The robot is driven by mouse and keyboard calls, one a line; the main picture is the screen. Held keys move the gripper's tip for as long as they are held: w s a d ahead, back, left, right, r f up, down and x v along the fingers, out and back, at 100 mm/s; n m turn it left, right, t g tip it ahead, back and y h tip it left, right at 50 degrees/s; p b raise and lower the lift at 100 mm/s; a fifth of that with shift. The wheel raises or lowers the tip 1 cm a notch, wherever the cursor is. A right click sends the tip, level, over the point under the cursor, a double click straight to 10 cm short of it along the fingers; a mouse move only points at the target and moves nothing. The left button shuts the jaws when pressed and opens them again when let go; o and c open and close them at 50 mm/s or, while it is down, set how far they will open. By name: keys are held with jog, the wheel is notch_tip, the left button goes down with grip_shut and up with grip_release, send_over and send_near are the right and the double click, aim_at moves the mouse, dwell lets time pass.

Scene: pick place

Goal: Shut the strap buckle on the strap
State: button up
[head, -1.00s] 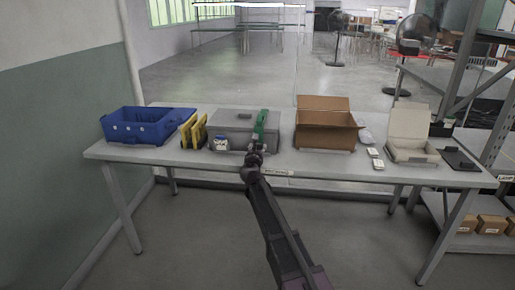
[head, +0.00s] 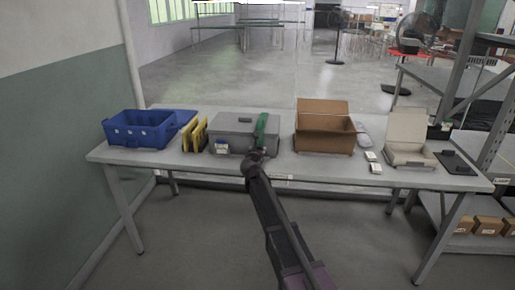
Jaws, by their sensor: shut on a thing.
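A grey case (head: 232,138) stands on the table with its lid down. A green strap (head: 262,127) runs over the right part of the case, front to back. My gripper (head: 258,154) is at the front lower end of the green strap, against the case's front. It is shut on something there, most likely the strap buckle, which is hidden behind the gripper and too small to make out.
On the table (head: 330,172), a blue crate (head: 140,141) and yellow-black items (head: 194,134) stand left of the case. An open cardboard box (head: 325,139), small white boxes (head: 374,168) and an open pale box (head: 408,153) stand to the right. The front edge is mostly clear.

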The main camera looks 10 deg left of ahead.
jog(key=shift+w+g+p, duration=0.15)
jog(key=shift+g+p, duration=0.15)
jog(key=shift+p, duration=0.05)
jog(key=o, duration=1.2)
jog(key=shift+s+f+t+b, duration=0.25)
jog(key=shift+t+b, duration=0.45)
jog(key=shift+b, duration=0.65)
jog(key=shift+s+f+t+b, duration=0.1)
jog(key=shift+s+t+b, duration=0.15)
jog(key=shift+t+b, duration=0.75)
jog(key=shift+g, duration=0.3)
jog(key=s, duration=1.3)
jog(key=shift+s+a+r, duration=0.1)
jog(key=shift+s+a, duration=0.15)
jog(key=shift+s, duration=0.15)
